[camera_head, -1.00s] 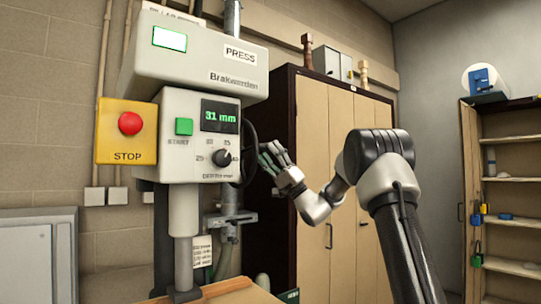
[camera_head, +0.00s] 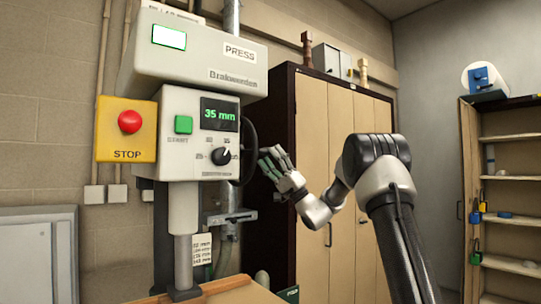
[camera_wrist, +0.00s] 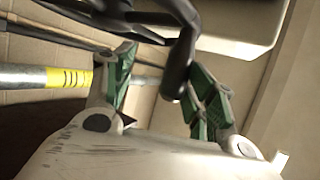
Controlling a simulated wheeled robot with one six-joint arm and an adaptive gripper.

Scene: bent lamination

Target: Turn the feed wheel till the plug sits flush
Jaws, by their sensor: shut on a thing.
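The feed wheel (camera_head: 249,150) is a black handwheel on the right side of the press, seen nearly edge-on. My gripper (camera_head: 270,165) is at its right edge with green-padded fingers. In the wrist view, a black handle of the wheel (camera_wrist: 178,78) comes down between the green fingers (camera_wrist: 160,90), and the gripper is shut on it. The press display (camera_head: 219,114) reads 35 mm. The ram (camera_head: 183,255) stands vertically above a wooden surface (camera_head: 240,293). I cannot make out the plug or whether it is flush.
A yellow box with a red STOP button (camera_head: 129,122) and a green START button (camera_head: 183,124) are on the press's front. A dial (camera_head: 221,156) sits below the display. A dark-framed cabinet (camera_head: 340,170) stands close behind my gripper. A metal rod with yellow stripes (camera_wrist: 68,78) crosses the wrist view.

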